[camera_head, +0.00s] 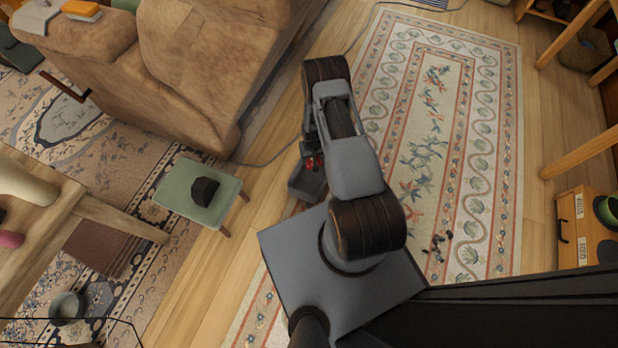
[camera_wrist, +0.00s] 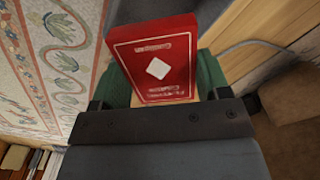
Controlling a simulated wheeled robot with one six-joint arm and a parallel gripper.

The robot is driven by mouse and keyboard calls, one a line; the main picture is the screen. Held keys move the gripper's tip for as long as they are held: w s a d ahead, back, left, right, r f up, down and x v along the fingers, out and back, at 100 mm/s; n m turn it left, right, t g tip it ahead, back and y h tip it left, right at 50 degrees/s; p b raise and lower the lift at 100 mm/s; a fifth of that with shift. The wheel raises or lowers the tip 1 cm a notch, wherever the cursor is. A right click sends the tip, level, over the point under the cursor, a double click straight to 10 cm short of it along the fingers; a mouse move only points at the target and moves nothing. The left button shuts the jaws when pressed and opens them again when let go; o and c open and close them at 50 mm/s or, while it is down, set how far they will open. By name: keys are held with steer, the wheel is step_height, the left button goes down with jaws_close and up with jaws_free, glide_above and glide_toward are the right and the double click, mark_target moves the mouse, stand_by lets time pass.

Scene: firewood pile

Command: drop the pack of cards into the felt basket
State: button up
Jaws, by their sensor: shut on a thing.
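A red pack of cards (camera_wrist: 158,62) with a white diamond on its face is held between the green pads of my gripper (camera_wrist: 155,85) in the wrist view. My gripper is shut on it. In the head view only a small red bit of the pack (camera_head: 312,163) shows beside my folded arm, and the fingers are mostly hidden. A round grey open container (camera_head: 67,307), which looks like the felt basket, stands on the patterned rug at the lower left of the head view. It is well apart from my gripper, and I see nothing in it.
A small green-topped stool (camera_head: 170,185) with a dark object (camera_head: 205,191) on it stands between my arm and the container. A wooden table (camera_head: 40,215) is at the left edge. A brown sofa (camera_head: 190,75) is behind. A cable (camera_head: 265,163) crosses the wooden floor.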

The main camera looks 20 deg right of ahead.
step_height(320, 180, down, 4)
steer(key=shift+f+b, duration=0.25)
steer(key=shift+b, duration=1)
steer(key=o, duration=1)
step_height(320, 180, up, 14)
steer(key=p, duration=0.5)
